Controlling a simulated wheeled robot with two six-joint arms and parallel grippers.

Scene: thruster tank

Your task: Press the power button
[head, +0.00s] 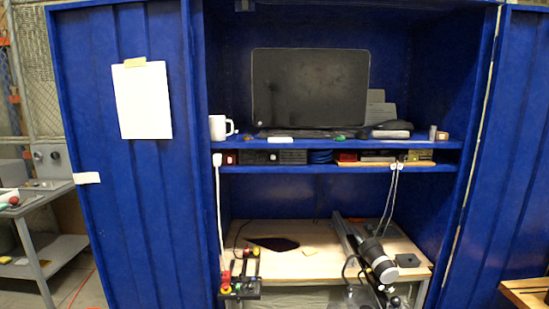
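No power button is clearly readable as such. A small black control box (240,294) with red, yellow and green parts sits at the front left of the wooden bench, with a red and yellow knob (225,283) on its left side. A small red spot (231,158) shows on a unit at the left end of the lower shelf. Neither of my grippers shows in the head view.
The blue cabinet stands open, its left door (90,225) swung out. A dark monitor (310,88) and white mug (218,128) stand on the upper shelf. A black and white cylindrical device (377,260) stands at the bench's right. The bench (290,265) is partly clear mid-left.

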